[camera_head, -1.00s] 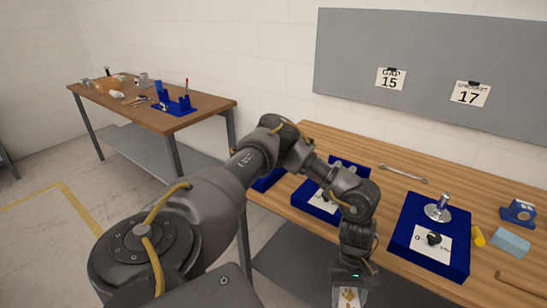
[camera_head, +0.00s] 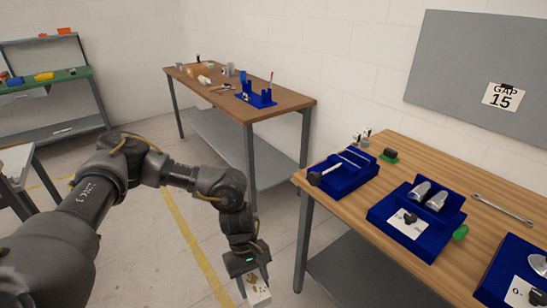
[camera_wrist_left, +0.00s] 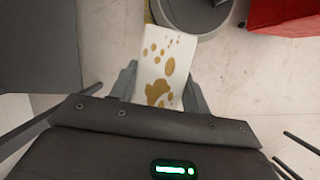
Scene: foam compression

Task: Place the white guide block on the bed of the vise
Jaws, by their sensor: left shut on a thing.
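My left gripper (camera_head: 255,276) hangs low at the bottom middle of the head view, over the floor to the left of the near bench. It is shut on the white guide block (camera_head: 257,295), whose lower part is cut off by the picture edge. In the left wrist view the block (camera_wrist_left: 165,60) shows white with brown spots, between the two fingers. A blue fixture with a bar and a dark knob, which looks like the vise (camera_head: 345,178), stands at the left end of the near bench, apart from the gripper. My right gripper is not in view.
The near wooden bench (camera_head: 440,183) also carries a blue tray with two metal cylinders (camera_head: 455,217), a wrench (camera_head: 502,209) and a green piece (camera_head: 389,155). A brown table (camera_head: 290,95) stands behind, a green-topped one (camera_head: 52,76) far left. Open floor lies between.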

